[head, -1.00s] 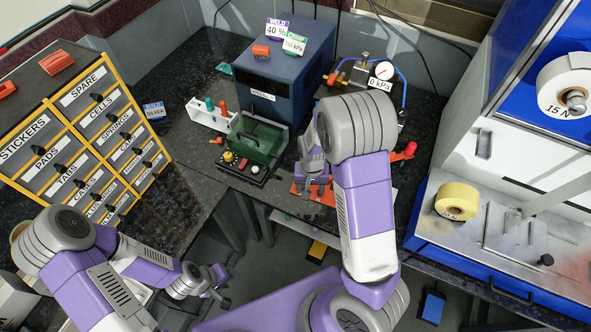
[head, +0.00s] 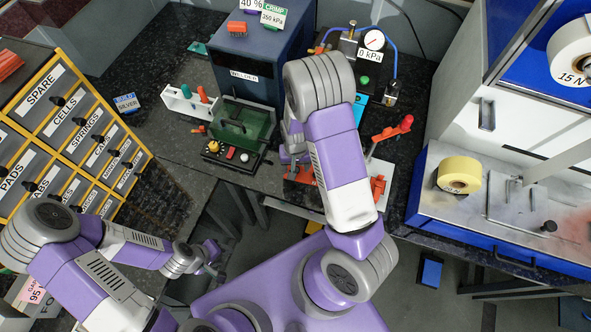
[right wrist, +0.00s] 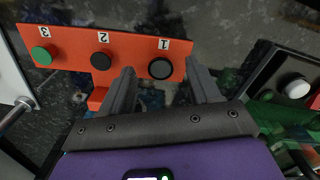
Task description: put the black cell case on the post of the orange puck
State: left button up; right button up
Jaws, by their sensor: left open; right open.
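An orange strip (right wrist: 75,50) numbered 1, 2 and 3 crosses the top of the right wrist view. Black round pieces sit at 1 (right wrist: 160,68) and 2 (right wrist: 101,60), and a green one (right wrist: 42,55) at 3. I cannot tell for certain which black piece is the cell case. My right gripper (right wrist: 162,78) is open, its fingertips on either side of the piece at 1 in the picture; the height gap is unclear. In the head view my right gripper (head: 292,158) is over the orange strip (head: 300,176). My left gripper (head: 216,262) is open and empty, low at left. I cannot make out the orange puck with its post.
A green-covered box with knobs (head: 244,128) stands left of my right gripper, before the blue welder (head: 250,60). A press with a red lever (head: 392,130) stands to the right. A labelled drawer cabinet (head: 60,110) is at left, a yellow roll (head: 459,173) at right.

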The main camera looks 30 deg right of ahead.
jog(key=shift+f, duration=0.25)
dwell(0.5)
jog(key=shift+c, duration=0.3)
jog(key=c, duration=0.7)
